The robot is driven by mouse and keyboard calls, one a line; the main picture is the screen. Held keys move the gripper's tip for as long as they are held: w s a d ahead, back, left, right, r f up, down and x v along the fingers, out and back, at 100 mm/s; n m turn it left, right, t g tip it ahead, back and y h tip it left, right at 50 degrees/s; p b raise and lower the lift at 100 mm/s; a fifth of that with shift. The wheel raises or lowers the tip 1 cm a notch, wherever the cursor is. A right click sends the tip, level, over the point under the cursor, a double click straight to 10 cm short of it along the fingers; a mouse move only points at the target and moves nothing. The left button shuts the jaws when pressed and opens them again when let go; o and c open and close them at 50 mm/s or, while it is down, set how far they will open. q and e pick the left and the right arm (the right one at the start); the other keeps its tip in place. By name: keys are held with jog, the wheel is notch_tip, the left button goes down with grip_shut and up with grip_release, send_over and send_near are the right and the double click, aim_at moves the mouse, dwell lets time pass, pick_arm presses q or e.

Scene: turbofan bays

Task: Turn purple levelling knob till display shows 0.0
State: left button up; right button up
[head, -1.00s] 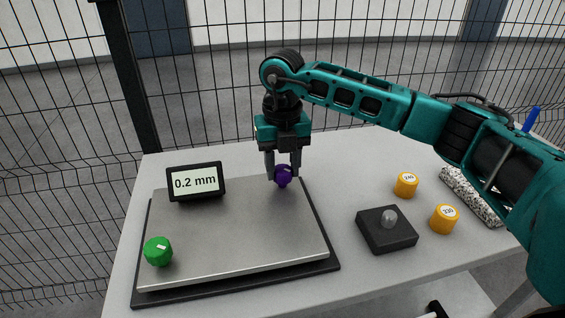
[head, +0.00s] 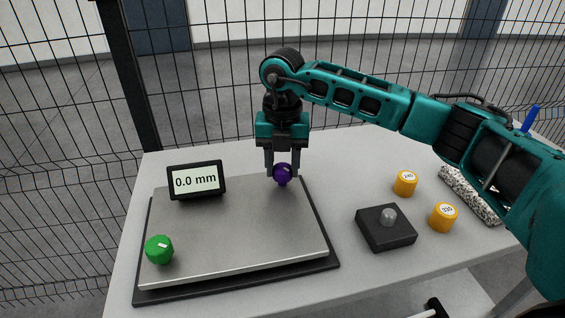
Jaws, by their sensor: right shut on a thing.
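The purple levelling knob (head: 283,174) sits at the far right corner of the grey levelling plate (head: 235,235). My right gripper (head: 283,172) points down from above and is shut on the purple knob, one finger on each side. The display (head: 196,180) stands at the plate's far left edge and reads 0.0 mm. A green knob (head: 159,249) with a white mark sits at the near left corner of the plate. My left gripper is not in view.
A black box with a clear dome (head: 386,228) lies right of the plate. A speckled bar (head: 470,194) lies at the right. Wire mesh fencing (head: 210,110) rises behind the table.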

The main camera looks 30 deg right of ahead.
aim_at(283, 167)
jog(key=o, duration=1.1)
jog(key=shift+c, duration=0.2)
notch_tip(283, 167, up, 13)
jog(key=shift+f, duration=0.1)
